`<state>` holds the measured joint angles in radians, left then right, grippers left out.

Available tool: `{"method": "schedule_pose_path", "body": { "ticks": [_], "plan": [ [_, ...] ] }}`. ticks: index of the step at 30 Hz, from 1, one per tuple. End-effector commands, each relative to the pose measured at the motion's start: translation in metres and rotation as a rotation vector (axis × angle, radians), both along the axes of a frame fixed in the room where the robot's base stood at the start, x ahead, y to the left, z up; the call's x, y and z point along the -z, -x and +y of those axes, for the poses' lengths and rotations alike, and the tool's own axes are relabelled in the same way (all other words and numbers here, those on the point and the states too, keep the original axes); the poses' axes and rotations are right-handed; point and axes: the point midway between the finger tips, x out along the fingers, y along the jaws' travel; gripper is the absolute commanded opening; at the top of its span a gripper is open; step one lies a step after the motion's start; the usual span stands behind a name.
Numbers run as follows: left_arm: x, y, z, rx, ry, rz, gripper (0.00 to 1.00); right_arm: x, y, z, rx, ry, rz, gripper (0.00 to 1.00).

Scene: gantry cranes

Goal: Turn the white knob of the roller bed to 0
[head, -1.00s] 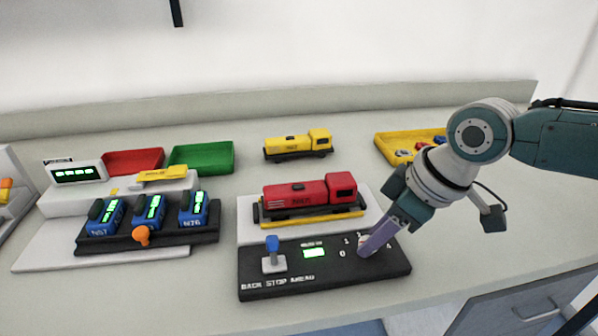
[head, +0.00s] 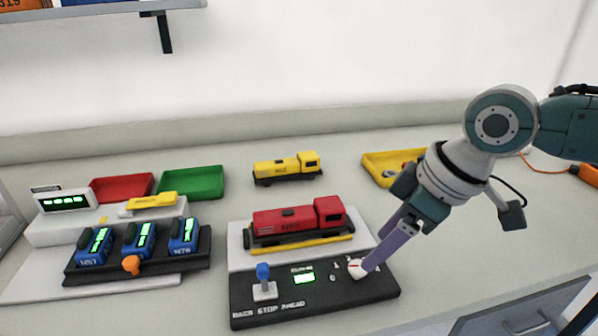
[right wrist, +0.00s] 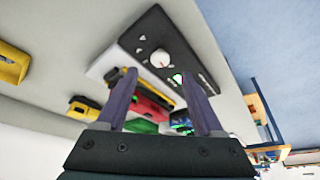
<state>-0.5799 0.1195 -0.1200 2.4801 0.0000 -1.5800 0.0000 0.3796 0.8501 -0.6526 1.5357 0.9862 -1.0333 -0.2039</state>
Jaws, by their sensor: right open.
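The white knob (head: 355,267) sits on the right part of the black control panel (head: 250,312) of the roller bed (head: 240,257). It has a red mark and printed numbers around it; 0 is at its left. In the right wrist view the knob (right wrist: 160,58) shows whole, just beyond the fingertips. My right gripper (head: 363,270) points down at the knob's right side in the head view. Its purple fingers are apart with nothing between them in the right wrist view (right wrist: 156,73). I cannot tell whether a finger touches the knob. My left gripper is out of view.
A red locomotive (head: 297,223) stands on the roller bed. A blue-topped lever (head: 264,282) and a green display (head: 304,279) are left of the knob. Blue controllers (head: 140,240) stand in a black rack at left. Bare counter lies between rack and bed.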

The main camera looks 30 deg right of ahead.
Motion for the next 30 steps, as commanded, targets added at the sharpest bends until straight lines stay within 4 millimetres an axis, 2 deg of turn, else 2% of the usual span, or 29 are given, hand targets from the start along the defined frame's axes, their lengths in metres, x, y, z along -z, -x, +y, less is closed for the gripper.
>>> {"method": "schedule_pose_path", "body": {
  "ticks": [3,9,25,28,30],
  "plan": [
    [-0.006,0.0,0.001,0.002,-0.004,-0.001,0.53,-0.022,0.008,-0.006,-0.002,0.003,-0.001,0.69],
    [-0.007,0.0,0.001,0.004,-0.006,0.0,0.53,-0.04,0.014,-0.009,-0.001,0.002,0.0,0.69],
    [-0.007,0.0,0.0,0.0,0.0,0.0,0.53,-0.041,0.015,-0.008,-0.002,-0.001,0.002,0.69],
    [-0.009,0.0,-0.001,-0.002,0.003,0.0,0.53,-0.037,0.023,0.006,-0.026,-0.008,0.011,0.69],
    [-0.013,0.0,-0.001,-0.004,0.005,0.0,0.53,-0.03,0.038,0.032,-0.065,-0.018,0.021,0.69]
  ]
}}
